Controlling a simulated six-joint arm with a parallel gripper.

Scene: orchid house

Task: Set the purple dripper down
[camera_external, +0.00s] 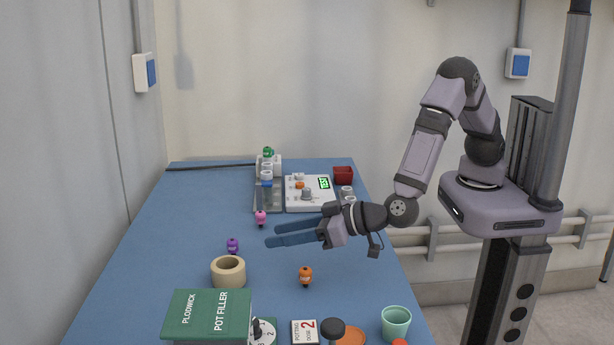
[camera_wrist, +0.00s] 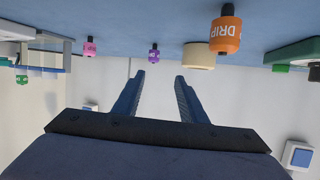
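The purple dripper (camera_external: 232,246) stands upright on the blue table at mid-left, its dark end down. In the wrist view, where the table is at the top, the purple dripper (camera_wrist: 154,56) shows small, beyond the fingertips and between them. My gripper (camera_external: 270,236) reaches left over the table, fingers roughly level, to the right of the purple dripper and apart from it. In the wrist view my gripper (camera_wrist: 160,75) is open, with nothing between its two fingers.
A pink dripper (camera_external: 261,218) and an orange dripper (camera_external: 305,276) stand on the table. A tan ring (camera_external: 228,272) is in front of the purple dripper, with a green book (camera_external: 208,316) nearer. A white device (camera_external: 310,193) sits at the back. Left of the purple dripper is clear.

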